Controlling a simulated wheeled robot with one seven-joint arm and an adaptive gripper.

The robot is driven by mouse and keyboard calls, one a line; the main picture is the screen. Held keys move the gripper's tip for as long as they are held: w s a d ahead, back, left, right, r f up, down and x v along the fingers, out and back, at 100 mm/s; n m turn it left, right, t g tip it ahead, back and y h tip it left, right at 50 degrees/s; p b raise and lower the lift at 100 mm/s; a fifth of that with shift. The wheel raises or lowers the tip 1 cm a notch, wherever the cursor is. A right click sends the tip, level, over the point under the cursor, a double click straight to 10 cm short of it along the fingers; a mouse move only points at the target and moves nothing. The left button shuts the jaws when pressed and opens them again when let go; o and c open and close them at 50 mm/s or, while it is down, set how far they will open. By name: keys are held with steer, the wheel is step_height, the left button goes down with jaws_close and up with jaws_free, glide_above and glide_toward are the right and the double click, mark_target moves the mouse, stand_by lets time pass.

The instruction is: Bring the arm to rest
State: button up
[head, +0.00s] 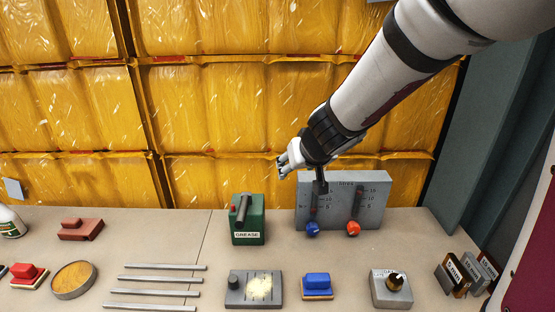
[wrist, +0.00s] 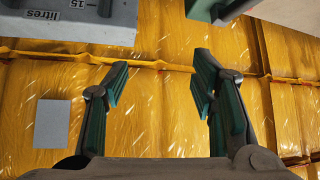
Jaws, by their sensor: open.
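My gripper (head: 286,161) is raised above the back of the bench, in front of the yellow wall, up and to the left of the grey gauge block. In the wrist view my gripper (wrist: 160,82) is open with its green-padded fingers apart. Nothing is between the fingers; the yellow padded wall shows behind them. My arm comes down from the upper right in the head view.
The grey gauge block (head: 377,185) with blue and red knobs and the green grease can (head: 248,219) stand below my gripper. Metal rods (head: 155,280), a blue block (head: 317,281) and a grey box with a dark knob (head: 391,290) lie nearer the front. The yellow wall (head: 215,100) is behind.

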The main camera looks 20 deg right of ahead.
steer(key=s+a+r+n+g+y, duration=0.1)
steer(key=s+a+r+y, duration=0.1)
steer(key=s+a+r, duration=0.3)
steer(key=s+a+r+n+y, duration=0.1)
steer(key=s+a+r, duration=0.1)
steer(key=s, duration=0.5)
steer(key=s+d+f+g+h, duration=0.1)
steer(key=s+d, duration=0.1)
steer(key=s, duration=0.6)
steer(key=s+d+m+g+h, duration=0.1)
steer(key=s+d+g, duration=0.1)
steer(key=s, duration=0.7)
steer(key=shift+s+d+f+m+h, duration=0.15)
steer(key=shift+d+f+m+h, duration=0.2)
steer(key=shift+d, duration=0.2)
